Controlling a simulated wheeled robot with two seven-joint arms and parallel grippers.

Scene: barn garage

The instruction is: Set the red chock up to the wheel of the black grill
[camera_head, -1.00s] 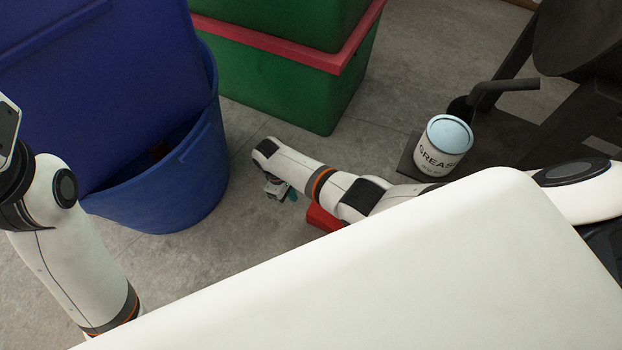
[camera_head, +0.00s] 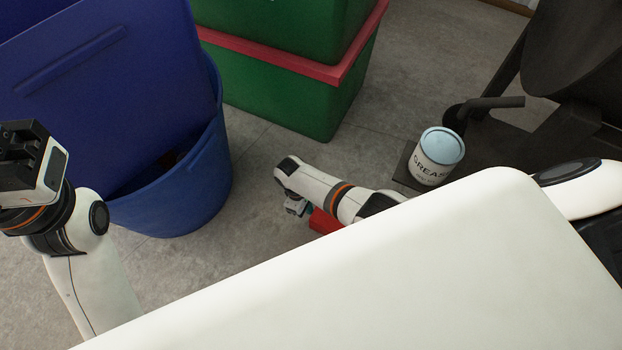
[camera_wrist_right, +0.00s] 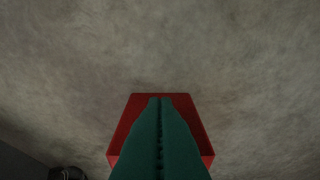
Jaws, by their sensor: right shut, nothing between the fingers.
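The red chock (camera_head: 324,221) lies on the concrete floor, partly hidden behind my right forearm in the head view. In the right wrist view the red chock (camera_wrist_right: 134,108) shows on both sides of and just past my right gripper (camera_wrist_right: 160,100). The green fingers are pressed together with nothing between them, in front of or over the chock; I cannot tell if they touch it. The black grill (camera_head: 580,70) stands at the upper right. Its wheel (camera_head: 455,117) seems to show only in part. My left gripper (camera_head: 28,150) is raised at the left edge, its fingers unclear.
A grease can (camera_head: 438,155) stands on the grill's dark lower shelf. A blue bin (camera_head: 185,195) stands at the left, and green crates with a red rim (camera_head: 290,105) stand behind.

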